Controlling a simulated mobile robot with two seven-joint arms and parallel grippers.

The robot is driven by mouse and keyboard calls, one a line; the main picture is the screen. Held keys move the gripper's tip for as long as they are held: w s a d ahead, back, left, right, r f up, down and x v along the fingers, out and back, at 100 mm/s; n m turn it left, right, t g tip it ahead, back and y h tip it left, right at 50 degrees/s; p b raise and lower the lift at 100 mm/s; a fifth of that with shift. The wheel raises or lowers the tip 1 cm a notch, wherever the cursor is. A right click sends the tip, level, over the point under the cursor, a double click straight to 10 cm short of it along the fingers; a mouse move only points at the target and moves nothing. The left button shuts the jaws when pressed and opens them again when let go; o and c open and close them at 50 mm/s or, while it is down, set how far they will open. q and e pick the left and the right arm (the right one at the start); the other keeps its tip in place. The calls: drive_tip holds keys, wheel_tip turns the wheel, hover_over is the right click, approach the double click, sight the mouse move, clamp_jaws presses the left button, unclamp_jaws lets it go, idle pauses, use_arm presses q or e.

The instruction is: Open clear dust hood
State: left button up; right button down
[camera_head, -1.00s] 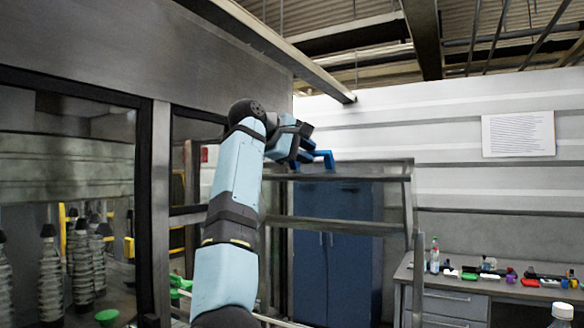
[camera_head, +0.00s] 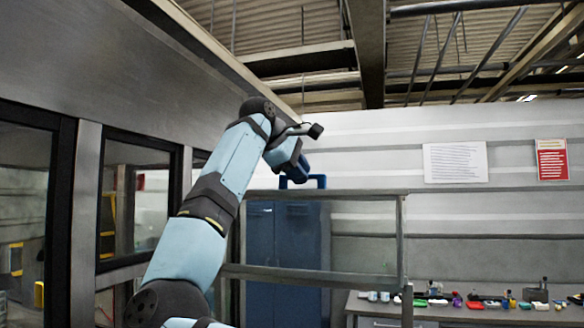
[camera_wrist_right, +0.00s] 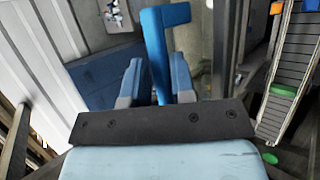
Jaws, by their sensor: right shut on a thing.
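The clear dust hood (camera_head: 360,195) shows in the head view as a grey-framed see-through panel right of my right arm. Its blue handle (camera_head: 318,181) stands at the top bar, near the left end. My right gripper (camera_head: 298,174) is at the handle and shut on it, partly hidden by its own wrist. In the right wrist view the blue handle (camera_wrist_right: 156,50) rises between the two fingers (camera_wrist_right: 157,88). My left gripper is not in view.
A blue cabinet (camera_head: 288,240) stands behind the hood frame. A bench (camera_head: 375,309) at the lower right carries several small coloured objects. A large glazed machine front (camera_head: 85,205) lines the left. Papers hang on the white wall.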

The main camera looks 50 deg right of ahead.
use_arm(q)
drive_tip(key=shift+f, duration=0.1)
use_arm(e)
drive_tip(key=shift+f, duration=0.4)
drive_tip(key=c, duration=1)
unclamp_jaws()
drive_tip(key=shift+d, duration=0.15)
drive_tip(key=shift+o, duration=0.2)
drive_tip(key=shift+w+d, duration=0.15)
drive_tip(key=shift+d, duration=0.1)
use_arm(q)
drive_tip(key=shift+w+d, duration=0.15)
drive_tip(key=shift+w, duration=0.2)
use_arm(e)
drive_tip(key=shift+a, duration=0.1)
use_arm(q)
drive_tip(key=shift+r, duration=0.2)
use_arm(e)
drive_tip(key=shift+r, duration=0.1)
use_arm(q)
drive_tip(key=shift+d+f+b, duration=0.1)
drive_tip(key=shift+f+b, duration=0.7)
use_arm(e)
drive_tip(key=v, duration=1.3)
drive_tip(key=shift+a+r, duration=0.25)
drive_tip(key=shift+r, duration=0.05)
